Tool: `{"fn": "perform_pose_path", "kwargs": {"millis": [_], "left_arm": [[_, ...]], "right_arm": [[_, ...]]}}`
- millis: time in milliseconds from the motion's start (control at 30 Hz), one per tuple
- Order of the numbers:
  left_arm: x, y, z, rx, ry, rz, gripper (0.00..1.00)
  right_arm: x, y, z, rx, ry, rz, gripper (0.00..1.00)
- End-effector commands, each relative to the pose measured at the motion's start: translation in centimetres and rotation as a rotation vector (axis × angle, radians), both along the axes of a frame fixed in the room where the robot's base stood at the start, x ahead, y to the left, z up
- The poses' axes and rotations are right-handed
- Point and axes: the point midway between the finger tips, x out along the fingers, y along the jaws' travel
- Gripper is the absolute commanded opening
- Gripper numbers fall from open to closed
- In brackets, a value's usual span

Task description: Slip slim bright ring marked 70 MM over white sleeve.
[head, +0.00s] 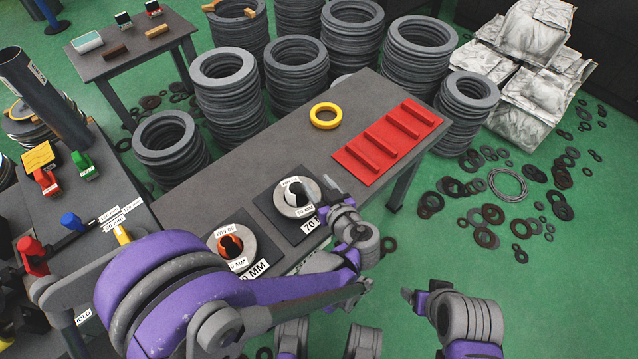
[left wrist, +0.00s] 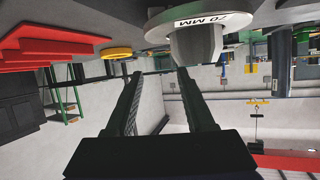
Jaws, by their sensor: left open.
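The white sleeve (head: 298,192) stands upright on a dark square plate near the front edge of the long table. A bright flat ring (head: 287,208) lies around its base. In the left wrist view, the ring (left wrist: 208,21) carries the print 70 MM and encircles the grey-white sleeve (left wrist: 200,45), which points downward in that picture. My left gripper (head: 325,190) is just right of the sleeve, open and empty. Its two fingers (left wrist: 157,75) are apart, clear of the ring. My right gripper (head: 407,295) is over the floor at the lower right; its finger opening is unclear.
An orange sleeve (head: 230,245) with its own bright ring stands left of the white one. A yellow ring (head: 326,115) and a red ribbed tray (head: 388,141) lie farther back on the table (head: 235,190). Stacks of grey rings (head: 295,70) stand behind it. Black rings litter the floor.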

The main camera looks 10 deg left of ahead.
Motion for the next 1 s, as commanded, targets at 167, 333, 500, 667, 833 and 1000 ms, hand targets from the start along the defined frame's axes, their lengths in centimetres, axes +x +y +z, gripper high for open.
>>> {"fn": "perform_pose_path", "kwargs": {"millis": [167, 333, 500, 667, 833, 1000], "left_arm": [[-2.0, -1.2, 1.0, -0.002, 0.003, 0.000, 0.68], [-4.7, -3.1, 2.5, -0.001, 0.001, -0.005, 0.68], [-7.0, -4.6, 3.6, 0.000, 0.000, -0.005, 0.68], [-8.1, -5.3, 4.0, 0.001, 0.000, -0.004, 0.68], [-8.3, -5.4, 4.1, 0.001, 0.000, -0.003, 0.68], [-8.3, -5.4, 4.1, 0.001, 0.000, -0.003, 0.68]], "right_arm": [[-0.1, 0.0, 0.8, 0.000, -0.002, 0.000, 0.74], [-0.2, 0.0, 1.7, 0.000, -0.006, 0.000, 0.74], [-0.3, 0.0, 2.4, 0.000, -0.008, 0.000, 0.74], [-0.3, 0.0, 2.7, 0.000, -0.009, 0.000, 0.74], [-0.3, 0.0, 2.7, 0.000, -0.009, 0.000, 0.74], [-0.3, 0.0, 2.7, 0.000, -0.009, 0.000, 0.74]]}}
